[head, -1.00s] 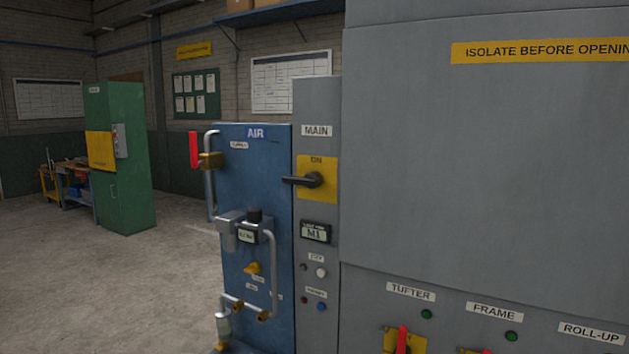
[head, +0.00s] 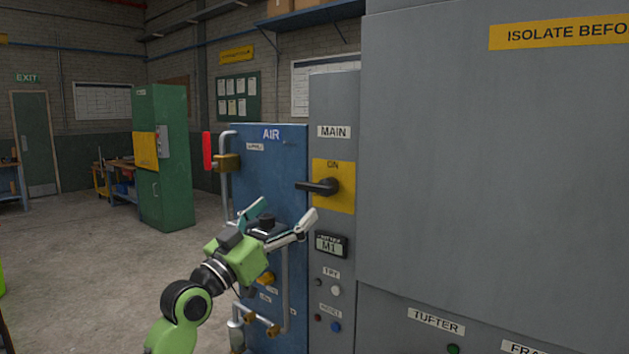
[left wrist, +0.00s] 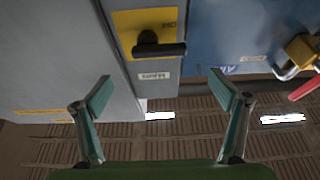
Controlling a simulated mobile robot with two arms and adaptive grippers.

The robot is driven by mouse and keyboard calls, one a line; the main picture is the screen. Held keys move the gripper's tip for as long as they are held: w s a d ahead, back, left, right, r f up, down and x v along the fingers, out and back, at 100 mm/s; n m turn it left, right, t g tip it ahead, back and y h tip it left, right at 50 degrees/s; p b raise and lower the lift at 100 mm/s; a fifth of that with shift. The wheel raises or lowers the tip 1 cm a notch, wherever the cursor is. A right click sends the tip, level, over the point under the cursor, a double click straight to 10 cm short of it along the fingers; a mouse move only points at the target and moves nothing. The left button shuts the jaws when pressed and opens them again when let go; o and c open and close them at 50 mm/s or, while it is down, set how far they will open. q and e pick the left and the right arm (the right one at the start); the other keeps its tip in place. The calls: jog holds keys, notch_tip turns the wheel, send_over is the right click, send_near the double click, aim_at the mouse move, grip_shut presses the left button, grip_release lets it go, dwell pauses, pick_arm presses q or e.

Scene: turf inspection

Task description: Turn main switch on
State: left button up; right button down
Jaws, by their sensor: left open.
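The main switch (head: 322,187) is a black rotary handle on a yellow plate (head: 347,200) marked ON, under a MAIN label on a narrow grey panel. Its handle lies horizontal, pointing left. My left gripper (head: 287,212) is open and empty, just below and left of the handle in the head view, with a gap in depth I cannot judge. In the left wrist view, the handle (left wrist: 158,49) appears above the gap between the two spread fingers (left wrist: 165,88), apart from them. My right gripper is not in view.
A blue AIR panel (head: 293,160) with pipes, a brass padlock (head: 228,162) and a red tag stands left of the switch. A small meter (head: 331,244) and buttons sit below it. A large grey cabinet (head: 480,180) is at right. Open floor lies left.

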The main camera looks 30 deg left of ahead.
aim_at(311, 186)
pick_arm(q)
jog(key=p+x, duration=0.3)
jog(key=x, duration=0.6)
jog(key=shift+w, duration=0.45)
jog(key=shift+w+d+r, duration=0.1)
jog(key=shift+w+r, duration=0.05)
jog(key=shift+w, duration=0.4)
jog(key=c, duration=1.6)
